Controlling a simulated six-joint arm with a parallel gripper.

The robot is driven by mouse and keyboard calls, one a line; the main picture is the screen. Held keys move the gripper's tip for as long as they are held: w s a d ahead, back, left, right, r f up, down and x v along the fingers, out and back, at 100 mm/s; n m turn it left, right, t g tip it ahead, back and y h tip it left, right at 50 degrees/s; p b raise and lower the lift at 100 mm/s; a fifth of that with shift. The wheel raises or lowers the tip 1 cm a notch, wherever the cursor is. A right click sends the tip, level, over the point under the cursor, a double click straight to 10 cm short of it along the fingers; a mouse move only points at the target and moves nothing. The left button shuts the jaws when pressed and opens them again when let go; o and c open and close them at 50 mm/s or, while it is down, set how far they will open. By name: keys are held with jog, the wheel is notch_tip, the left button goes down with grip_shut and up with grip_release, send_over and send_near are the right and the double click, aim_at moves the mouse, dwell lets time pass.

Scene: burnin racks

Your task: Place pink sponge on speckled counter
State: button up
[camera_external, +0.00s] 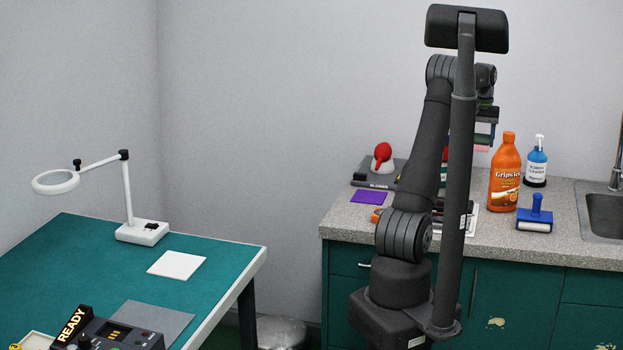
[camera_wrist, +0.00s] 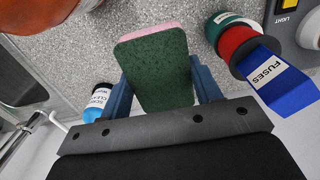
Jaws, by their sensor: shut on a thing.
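My gripper (camera_external: 485,122) is shut on the pink sponge (camera_external: 482,149), which has a dark green scouring layer. In the wrist view, the sponge (camera_wrist: 157,72) lies between the two blue fingers of my gripper (camera_wrist: 160,80), green face toward the camera, with a pink edge at its far end. The speckled counter (camera_external: 565,205) runs along the wall at the right, and its grey surface (camera_wrist: 90,58) shows beyond the sponge in the wrist view. The sponge appears held above the counter; the exact gap is hard to judge. My arm hides part of the counter.
A red bulb (camera_external: 382,158) and purple sheet (camera_external: 369,197) are left. A blue FUSES bin (camera_wrist: 272,82) shows in the wrist view.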

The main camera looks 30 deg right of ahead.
aim_at(480, 138)
notch_tip(480, 138, down, 15)
jog(key=shift+f, duration=0.1)
dwell(0.4)
jog(key=shift+f, duration=0.15)
jog(key=o, duration=0.9)
jog(key=shift+o, duration=0.2)
notch_tip(480, 138, up, 12)
jog(key=shift+r, duration=0.15)
jog(key=shift+f, duration=3.8)
